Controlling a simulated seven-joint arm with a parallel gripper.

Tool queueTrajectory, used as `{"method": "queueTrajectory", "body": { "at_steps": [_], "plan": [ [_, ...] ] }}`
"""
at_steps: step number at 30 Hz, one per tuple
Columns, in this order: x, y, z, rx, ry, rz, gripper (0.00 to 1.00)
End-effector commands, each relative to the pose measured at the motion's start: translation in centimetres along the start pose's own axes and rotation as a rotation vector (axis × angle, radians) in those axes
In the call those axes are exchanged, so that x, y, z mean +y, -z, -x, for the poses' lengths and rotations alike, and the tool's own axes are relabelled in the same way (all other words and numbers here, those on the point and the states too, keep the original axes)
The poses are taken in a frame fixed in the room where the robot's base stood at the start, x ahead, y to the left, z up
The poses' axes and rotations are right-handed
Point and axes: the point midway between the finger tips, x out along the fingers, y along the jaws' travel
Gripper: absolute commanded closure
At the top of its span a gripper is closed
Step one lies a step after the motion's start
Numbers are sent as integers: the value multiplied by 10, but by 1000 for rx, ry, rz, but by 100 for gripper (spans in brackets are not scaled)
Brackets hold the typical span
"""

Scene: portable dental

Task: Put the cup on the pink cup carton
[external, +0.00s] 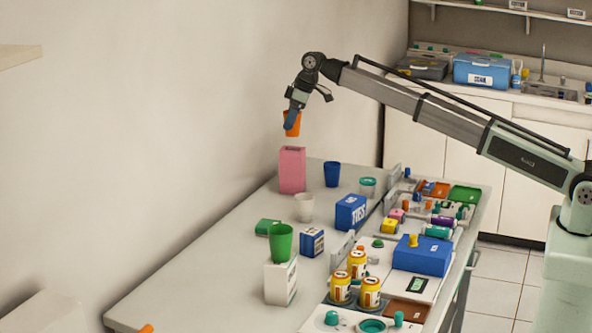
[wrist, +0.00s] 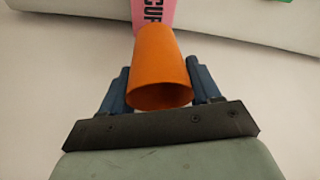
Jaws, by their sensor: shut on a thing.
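An orange cup (external: 292,124) is held in my gripper (external: 290,120), above the pink cup carton (external: 292,170). The carton stands upright at the far left part of the table. In the wrist view the orange cup (wrist: 160,70) sits between the two dark blue fingers of my gripper (wrist: 160,88), its opening facing the camera. The pink carton (wrist: 155,12) with black "CUP" lettering shows beyond the cup, at the top edge, partly hidden by it. In the external view there is a gap between the cup and the carton top.
A blue cup (external: 332,174) and a white cup (external: 304,207) stand close to the carton. A green cup (external: 281,242) sits on a white box (external: 281,283). A blue tissue box (external: 351,212) and crowded trays are at the right. The table's left front is mostly clear.

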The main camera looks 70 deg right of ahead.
Motion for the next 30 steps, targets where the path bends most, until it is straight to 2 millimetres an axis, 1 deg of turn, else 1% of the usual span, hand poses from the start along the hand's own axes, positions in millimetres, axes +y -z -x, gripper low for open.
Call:
{"method": "queueTrajectory", "body": {
  "at_steps": [5,13,26,27,30],
  "plan": [
    [0,-5,-12,1,-1,0,66],
    [0,-16,-39,1,-1,0,66],
    [0,-18,-44,1,-1,0,66],
    [0,-18,-44,1,-1,0,34],
    [0,-17,-44,1,-1,0,24]
  ]
}}
